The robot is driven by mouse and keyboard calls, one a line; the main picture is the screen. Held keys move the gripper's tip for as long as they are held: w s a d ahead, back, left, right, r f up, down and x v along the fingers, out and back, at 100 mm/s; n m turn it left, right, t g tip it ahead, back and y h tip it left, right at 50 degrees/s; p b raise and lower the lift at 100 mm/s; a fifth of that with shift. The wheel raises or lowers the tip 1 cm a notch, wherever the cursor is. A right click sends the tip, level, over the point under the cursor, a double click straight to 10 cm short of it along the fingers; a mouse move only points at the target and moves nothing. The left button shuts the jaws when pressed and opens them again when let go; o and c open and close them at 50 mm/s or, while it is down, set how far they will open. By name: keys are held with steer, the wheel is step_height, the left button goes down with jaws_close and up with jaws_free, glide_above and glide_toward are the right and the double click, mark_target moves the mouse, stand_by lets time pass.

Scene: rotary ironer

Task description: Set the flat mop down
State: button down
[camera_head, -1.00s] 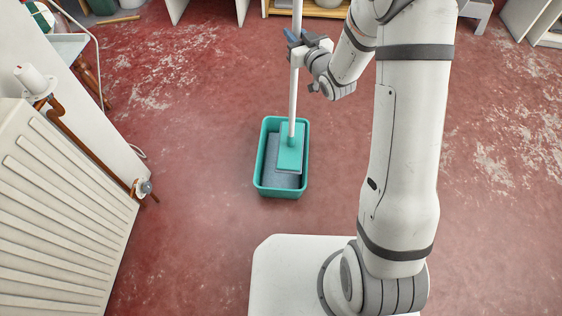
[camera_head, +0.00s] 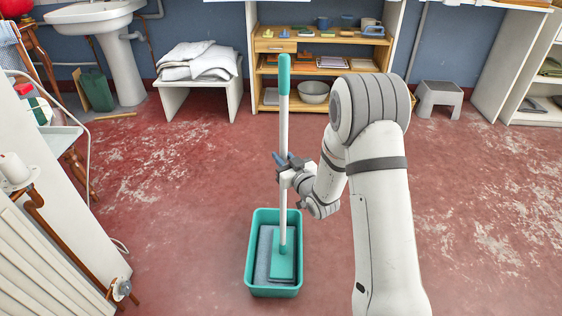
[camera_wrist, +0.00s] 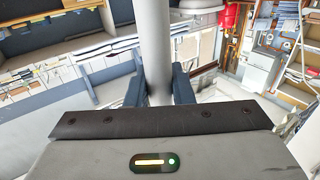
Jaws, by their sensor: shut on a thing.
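The flat mop (camera_head: 284,130) stands upright in the head view, with a white pole, a green grip at the top and a green flat head (camera_head: 283,262). Its head is inside a teal rectangular tub (camera_head: 248,262) on the red floor, over a grey-blue surface. I cannot tell whether the head touches the bottom. My gripper (camera_head: 284,172) is shut on the pole, about midway up. In the wrist view, the pole (camera_wrist: 155,50) runs up between the two dark fingers of my gripper (camera_wrist: 159,90).
A white radiator (camera_head: 50,260) stands at the left. A white bench with folded cloths (camera_head: 200,62), a wooden shelf (camera_head: 268,45) and a grey step stool (camera_head: 439,98) stand along the back. The red floor around the tub is mostly clear.

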steer(key=shift+f, duration=0.1)
steer(key=c, duration=1.3)
jaws_free()
steer(key=shift+o, duration=0.2)
